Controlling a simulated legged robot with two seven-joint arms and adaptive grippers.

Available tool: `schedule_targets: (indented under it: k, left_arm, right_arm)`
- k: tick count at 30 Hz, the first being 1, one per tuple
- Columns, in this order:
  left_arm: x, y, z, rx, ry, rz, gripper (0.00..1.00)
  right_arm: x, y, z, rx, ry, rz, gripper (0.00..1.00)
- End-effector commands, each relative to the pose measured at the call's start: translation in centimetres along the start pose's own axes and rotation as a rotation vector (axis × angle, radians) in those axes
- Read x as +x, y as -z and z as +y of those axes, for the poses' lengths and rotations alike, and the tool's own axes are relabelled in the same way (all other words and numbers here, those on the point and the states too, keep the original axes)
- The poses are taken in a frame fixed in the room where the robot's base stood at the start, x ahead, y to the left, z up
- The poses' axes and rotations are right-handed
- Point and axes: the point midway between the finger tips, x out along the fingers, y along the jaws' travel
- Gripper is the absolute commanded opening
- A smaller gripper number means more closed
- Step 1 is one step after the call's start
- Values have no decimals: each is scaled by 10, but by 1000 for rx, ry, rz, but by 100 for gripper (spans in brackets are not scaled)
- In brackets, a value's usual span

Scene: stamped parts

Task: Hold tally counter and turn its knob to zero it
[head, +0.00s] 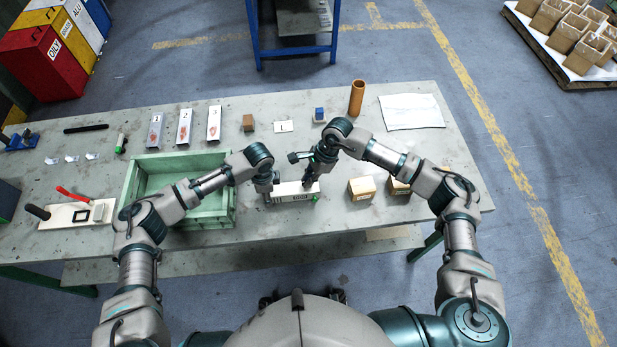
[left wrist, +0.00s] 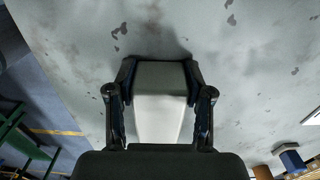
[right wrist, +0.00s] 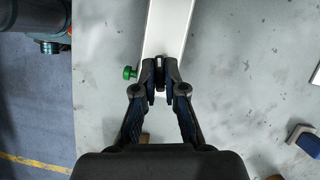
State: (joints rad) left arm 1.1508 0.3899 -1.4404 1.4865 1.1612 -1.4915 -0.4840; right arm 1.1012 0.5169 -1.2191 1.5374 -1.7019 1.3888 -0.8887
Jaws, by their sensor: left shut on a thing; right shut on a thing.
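The tally counter (head: 290,192) is a long white box on the table in front of me. A green knob (head: 315,198) sticks out near its right end; in the right wrist view the green knob (right wrist: 130,73) is beside the fingertips, apart from them. My left gripper (head: 270,188) is shut across the counter's left end; the left wrist view shows the white body (left wrist: 160,100) between its fingers. My right gripper (right wrist: 160,75) is at the counter's other end, fingers nearly together on a small dark part, mostly hidden between them.
A green crate (head: 236,208) stands just left of the counter. Two cardboard boxes (head: 361,189) stand to the right. Behind are a brown block (head: 248,122), a white label card (head: 284,127), a blue-topped block (head: 319,114) and an orange tube (head: 357,97).

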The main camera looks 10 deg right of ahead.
Motion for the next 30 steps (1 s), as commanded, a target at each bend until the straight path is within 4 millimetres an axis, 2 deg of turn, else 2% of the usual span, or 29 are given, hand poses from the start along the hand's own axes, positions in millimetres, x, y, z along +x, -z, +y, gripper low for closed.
schedule_targets:
  k: [13, 29, 30]
  left_arm:
    - [0, 3, 1, 6, -2, 5, 3]
    - [0, 3, 1, 6, -2, 6, 3]
    - [0, 3, 1, 6, -2, 6, 3]
  right_arm:
    - [0, -1, 1, 202, 86, -4, 0]
    - [0, -2, 0, 230, 98, -6, 0]
    - [0, -2, 0, 230, 98, -6, 15]
